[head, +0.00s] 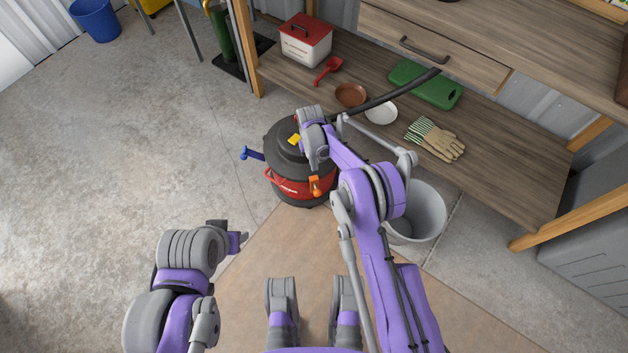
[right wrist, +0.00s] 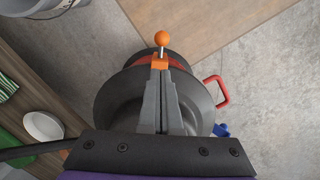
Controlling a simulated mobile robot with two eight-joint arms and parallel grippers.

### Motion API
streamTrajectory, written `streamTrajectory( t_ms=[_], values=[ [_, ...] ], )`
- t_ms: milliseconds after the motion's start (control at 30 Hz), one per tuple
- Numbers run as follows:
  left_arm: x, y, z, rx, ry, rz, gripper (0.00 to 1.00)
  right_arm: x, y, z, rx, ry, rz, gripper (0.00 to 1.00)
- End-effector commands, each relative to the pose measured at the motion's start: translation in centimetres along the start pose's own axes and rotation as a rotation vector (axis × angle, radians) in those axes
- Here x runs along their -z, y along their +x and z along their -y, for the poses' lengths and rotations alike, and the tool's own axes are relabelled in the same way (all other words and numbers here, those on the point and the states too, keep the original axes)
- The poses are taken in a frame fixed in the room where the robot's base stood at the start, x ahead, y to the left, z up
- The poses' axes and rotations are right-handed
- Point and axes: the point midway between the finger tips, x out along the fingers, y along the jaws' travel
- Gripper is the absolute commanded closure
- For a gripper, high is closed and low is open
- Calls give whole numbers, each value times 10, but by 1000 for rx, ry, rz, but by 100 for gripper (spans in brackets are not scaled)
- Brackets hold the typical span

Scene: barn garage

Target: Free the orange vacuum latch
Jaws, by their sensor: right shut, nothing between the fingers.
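The shop vacuum (head: 275,160) stands on the floor, with a dark lid and a red body. Its orange latch (head: 316,186) is on the side facing me. In the right wrist view the orange latch (right wrist: 160,61) has a metal stem with a round orange knob (right wrist: 162,38) pointing away from the lid. My right gripper (right wrist: 161,72) is shut and empty, its tips right at the latch's base; whether they touch cannot be told. A blue latch (head: 252,154) sticks out at the vacuum's left. My left gripper (head: 236,241) is low at the left, away from the vacuum, its fingers unclear.
A black hose runs from the vacuum toward the wooden bench (head: 480,185). A grey bucket (head: 428,208) stands right of the vacuum. The bench's lower shelf holds a red-and-white box (head: 304,45), bowls, a green board (head: 437,92) and gloves (head: 437,140). The floor at left is clear.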

Motion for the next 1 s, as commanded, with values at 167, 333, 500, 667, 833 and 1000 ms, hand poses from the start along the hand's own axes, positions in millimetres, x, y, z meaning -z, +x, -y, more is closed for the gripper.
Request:
streamTrajectory(
  t_ms=[167,333,500,667,833,1000],
  values=[
    [-1,3,0,0,0,1,50,2,13,4,-1,-4,10,100],
    [-1,2,0,0,0,1,50,2,12,4,-1,-4,9,100],
    [-1,3,0,0,0,1,50,2,15,4,-1,-4,9,100],
    [-2,7,0,0,0,3,50,2,33,3,-1,-4,9,100],
    [-4,14,0,0,0,5,50,1,65,3,-1,-4,9,100],
    [-6,19,0,0,0,7,50,1,93,3,-1,-4,8,100]
  ],
)
